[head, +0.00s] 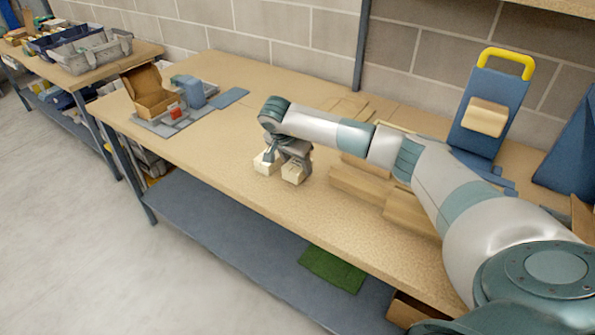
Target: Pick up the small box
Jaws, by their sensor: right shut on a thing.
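My right gripper (279,166) points down over the middle of the workbench, near its front edge. It is shut on a small cream box (293,173), which shows in pale parts on both sides of the dark fingers. The fingers hide the middle of the box. The box is at or just above the bench top; I cannot tell whether it touches. My left gripper is not in view.
The wooden workbench (235,150) has clear room left of my right gripper. An open cardboard box (150,90) sits on a grey tray at its left end. Flat tan boxes (357,187) lie right of the gripper, by my arm. A blue yellow-handled carrier (490,108) stands behind.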

